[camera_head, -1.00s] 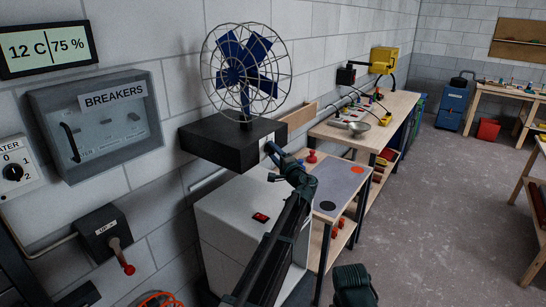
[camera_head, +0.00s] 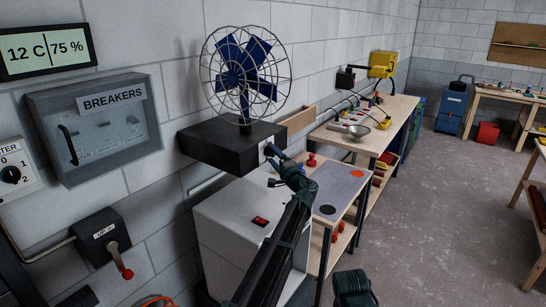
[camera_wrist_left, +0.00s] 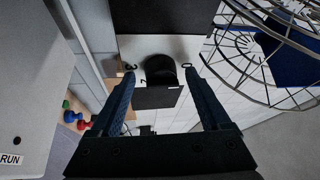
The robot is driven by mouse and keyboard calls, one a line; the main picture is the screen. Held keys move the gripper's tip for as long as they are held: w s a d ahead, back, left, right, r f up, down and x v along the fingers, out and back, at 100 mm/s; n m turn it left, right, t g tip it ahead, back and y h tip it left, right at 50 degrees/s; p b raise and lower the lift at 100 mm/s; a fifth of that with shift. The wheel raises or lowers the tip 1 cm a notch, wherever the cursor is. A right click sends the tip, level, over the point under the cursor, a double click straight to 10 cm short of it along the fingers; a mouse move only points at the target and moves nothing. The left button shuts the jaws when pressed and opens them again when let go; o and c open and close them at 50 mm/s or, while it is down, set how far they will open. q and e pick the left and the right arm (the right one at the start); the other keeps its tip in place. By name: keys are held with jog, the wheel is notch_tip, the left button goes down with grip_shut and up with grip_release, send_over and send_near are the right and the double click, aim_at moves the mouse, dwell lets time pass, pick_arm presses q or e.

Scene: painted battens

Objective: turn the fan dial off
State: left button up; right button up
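The blue-bladed fan (camera_head: 245,72) in its wire cage stands on a black box (camera_head: 225,145) on the wall. In the left wrist view, the black fan dial (camera_wrist_left: 160,72) stands out from a pale plate with numbers, 0 among them. Which number it points to I cannot tell. My left gripper (camera_head: 271,167) is at the right end of the black box. In the wrist view its two fingers (camera_wrist_left: 158,100) are apart, one on each side of the dial, with gaps visible. The dial is not clear in the head view.
A grey cabinet with a red switch (camera_head: 260,221) stands below the fan. A breaker box (camera_head: 95,130), a heater dial (camera_head: 11,174) and a red-tipped lever (camera_head: 122,262) are on the wall at left.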

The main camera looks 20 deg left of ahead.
pick_arm(q)
jog(key=b+v, duration=0.2)
jog(key=v, duration=1.2)
jog(key=shift+a+f, duration=0.1)
jog(key=s+a+f+n+g+h, duration=0.3)
jog(key=s+a+f+g, duration=0.15)
jog(key=s+f, duration=0.55)
jog(key=s+a+f+n+g+h, duration=0.3)
jog(key=s+a+f+g, duration=0.15)
jog(key=s+f, duration=0.45)
jog(key=s+d+f+n+g+h, duration=0.1)
jog(key=s+d+f+g+h, duration=0.2)
jog(key=s, duration=0.4)
jog(key=s+d+f+n+g+h, duration=0.1)
jog(key=s+d+f+h, duration=0.2)
jog(key=s+d+h, duration=0.25)
jog(key=s+d+m+g+y, duration=0.1)
jog(key=s+d+m, duration=0.3)
jog(key=d, duration=0.7)
jog(key=shift+s+y, duration=0.55)
jog(key=shift+s, duration=0.6)
